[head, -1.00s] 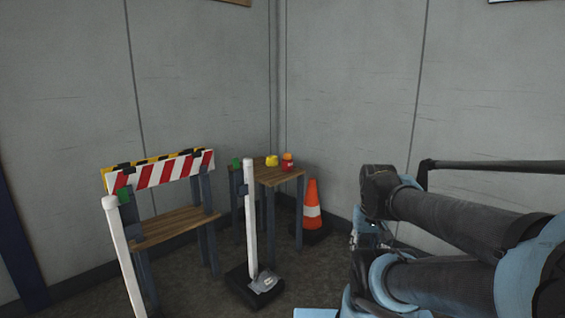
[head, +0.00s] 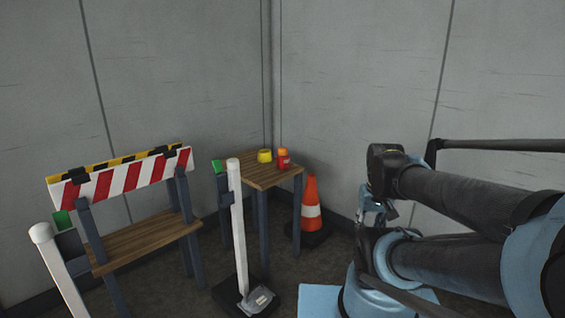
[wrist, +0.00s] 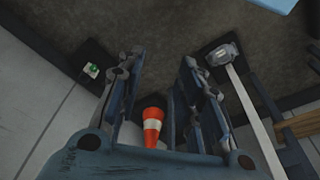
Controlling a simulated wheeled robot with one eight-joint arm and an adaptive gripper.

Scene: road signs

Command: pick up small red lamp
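A small red lamp (head: 283,158) with an orange top stands upright on a small wooden table (head: 262,179) near the room corner in the head view. My gripper (head: 375,217) is folded close to my arm, to the right of the table and apart from the lamp. In the wrist view my gripper (wrist: 160,75) shows two fingers spread apart with nothing held between them. The lamp is not visible in the wrist view.
A yellow object (head: 264,156) sits beside the lamp. An orange cone (head: 311,205) stands right of the table. A white post (head: 237,225) stands in front of it. A striped barrier (head: 125,178) and a wooden shelf (head: 146,246) are at left.

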